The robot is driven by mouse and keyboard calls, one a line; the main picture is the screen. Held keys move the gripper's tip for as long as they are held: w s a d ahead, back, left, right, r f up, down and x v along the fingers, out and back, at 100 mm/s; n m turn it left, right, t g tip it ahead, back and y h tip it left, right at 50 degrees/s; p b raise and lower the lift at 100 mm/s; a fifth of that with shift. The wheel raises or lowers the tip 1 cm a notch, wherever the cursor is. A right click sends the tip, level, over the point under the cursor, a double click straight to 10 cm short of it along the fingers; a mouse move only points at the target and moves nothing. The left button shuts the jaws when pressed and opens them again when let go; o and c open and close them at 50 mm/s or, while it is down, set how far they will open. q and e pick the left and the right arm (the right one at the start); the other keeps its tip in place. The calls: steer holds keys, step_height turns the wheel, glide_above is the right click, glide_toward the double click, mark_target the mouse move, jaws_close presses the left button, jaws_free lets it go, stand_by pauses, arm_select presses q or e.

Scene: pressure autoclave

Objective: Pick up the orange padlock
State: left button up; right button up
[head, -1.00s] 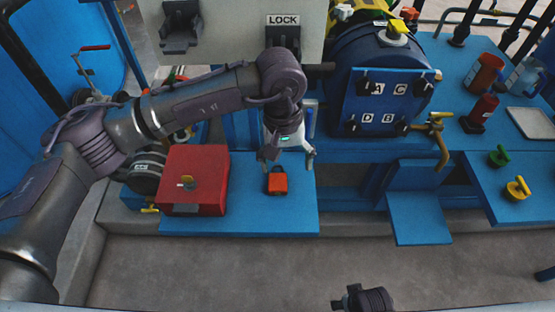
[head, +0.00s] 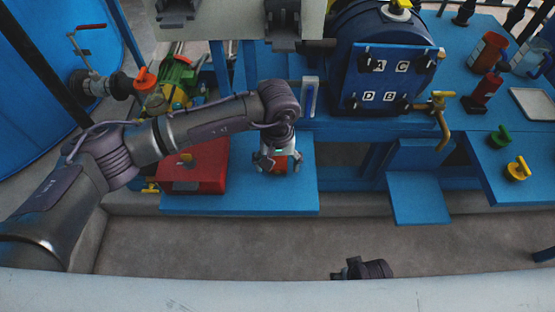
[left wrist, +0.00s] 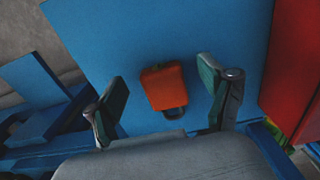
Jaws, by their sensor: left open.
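The orange padlock (left wrist: 162,88) lies on a blue shelf (left wrist: 170,30), between the spread fingers of my left gripper (left wrist: 162,100) in the left wrist view. Its dark shackle points toward the gripper's palm. Clear gaps show between the padlock and both fingers. In the head view the left gripper (head: 280,163) is directly over the padlock (head: 279,163), and hides part of it. The left gripper is open and empty. Part of my right arm (head: 363,268) shows at the bottom of the head view, but its fingers cannot be made out.
A red box (head: 205,170) stands on the shelf just left of the padlock. The blue autoclave (head: 385,85) with lettered door is behind right. The shelf's front part is clear.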

arm_select(q)
steer(key=shift+f, duration=0.7)
steer(key=c, duration=1.3)
arm_select(e)
steer(key=shift+w+r, duration=0.1)
steer(key=shift+r, duration=0.2)
